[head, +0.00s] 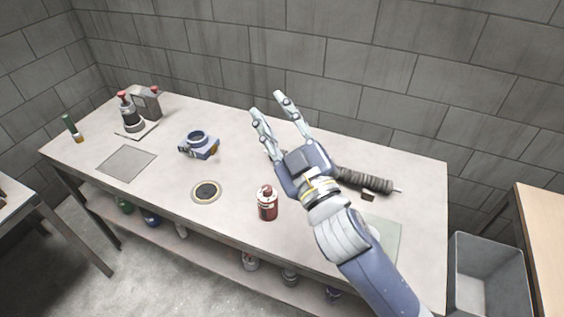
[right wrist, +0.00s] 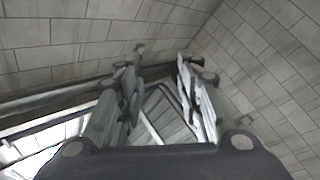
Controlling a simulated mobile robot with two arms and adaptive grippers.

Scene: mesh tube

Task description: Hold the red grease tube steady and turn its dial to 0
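A small red can-like tube (head: 267,206) with a pale band and a red top stands upright near the front edge of the table, in the head view. I take it to be the red grease tube; its dial and markings are too small to read. My right gripper (head: 268,104) is raised beyond and above the tube, apart from it, with its fingers spread and nothing between them. In the right wrist view the same gripper (right wrist: 160,85) shows two separated fingers. My left gripper is not in view.
The table (head: 235,140) also holds a blue-grey ring-topped device (head: 198,145), a round dark-centred disc (head: 206,192), a flat grey plate (head: 126,163) and a dark ribbed hose (head: 365,180). Red-topped equipment (head: 131,115) stands at back left. A grey bin (head: 487,275) is at right.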

